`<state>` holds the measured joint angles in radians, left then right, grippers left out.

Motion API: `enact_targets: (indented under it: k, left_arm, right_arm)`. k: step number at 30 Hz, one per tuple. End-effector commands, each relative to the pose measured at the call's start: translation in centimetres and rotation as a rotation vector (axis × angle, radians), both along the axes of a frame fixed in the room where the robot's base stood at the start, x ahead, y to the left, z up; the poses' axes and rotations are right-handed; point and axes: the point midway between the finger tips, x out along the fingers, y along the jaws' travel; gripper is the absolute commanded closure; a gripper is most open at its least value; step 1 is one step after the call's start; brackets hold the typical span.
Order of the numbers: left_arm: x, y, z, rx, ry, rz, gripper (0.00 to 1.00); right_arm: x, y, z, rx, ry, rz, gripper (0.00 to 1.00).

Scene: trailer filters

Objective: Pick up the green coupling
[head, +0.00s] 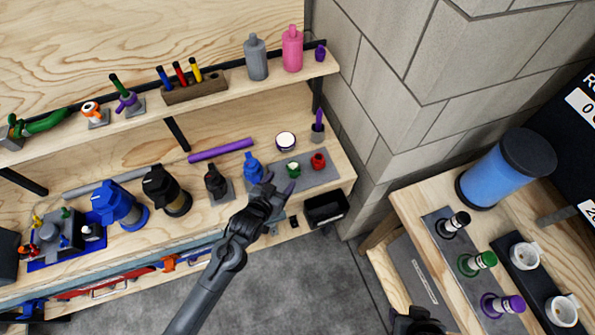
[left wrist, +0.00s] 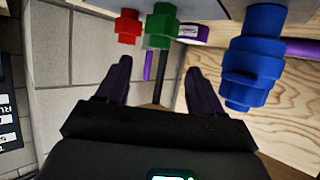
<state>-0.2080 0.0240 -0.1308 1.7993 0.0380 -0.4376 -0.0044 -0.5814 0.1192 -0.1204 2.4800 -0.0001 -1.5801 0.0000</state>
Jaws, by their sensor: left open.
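The green coupling (head: 293,169) stands on a grey mat on the workbench, between a red coupling (head: 318,160) and a larger blue one (head: 252,168). In the left wrist view the green coupling (left wrist: 160,25) appears at the top, with the red coupling (left wrist: 128,27) to its left and the blue coupling (left wrist: 252,58) to its right. My left gripper (head: 278,190) is open and empty, just in front of the green coupling and apart from it. Its two purple fingers (left wrist: 160,78) point towards the green coupling, which lies between their lines. A dark part at the head view's bottom edge may be my right gripper (head: 418,322).
A white round container (head: 285,140) and a purple tool in a holder (head: 317,128) stand behind the couplings. A black bin (head: 326,208) hangs at the bench front. A shelf (head: 215,92) runs above. A block wall borders the bench's right end.

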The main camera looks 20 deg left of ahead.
Motion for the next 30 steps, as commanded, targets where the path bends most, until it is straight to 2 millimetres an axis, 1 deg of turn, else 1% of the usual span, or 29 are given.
enact_targets:
  k: [1, 7, 18, 26, 30]
  left_arm:
    - [0.3, 0.0, -0.5, -0.002, -0.007, 0.0, 0.33]
    - [1.3, -0.1, -0.8, -0.002, -0.024, 0.0, 0.33]
    - [5.5, -0.5, -2.3, -0.002, -0.027, 0.001, 0.33]
    - [6.8, -0.7, -2.8, -0.003, -0.027, 0.0, 0.33]
    - [8.4, -0.9, -3.5, -0.004, -0.027, 0.0, 0.33]
  right_arm:
    - [0.0, 0.1, -0.9, 0.002, 0.001, 0.0, 0.57]
    - [-0.1, 0.2, -1.9, 0.006, 0.002, -0.003, 0.57]
    - [0.0, 0.0, -2.6, 0.001, 0.0, -0.001, 0.57]
    - [0.0, -0.2, -2.8, -0.008, -0.002, 0.005, 0.57]
    - [0.0, -0.2, -3.1, -0.007, -0.002, 0.004, 0.57]
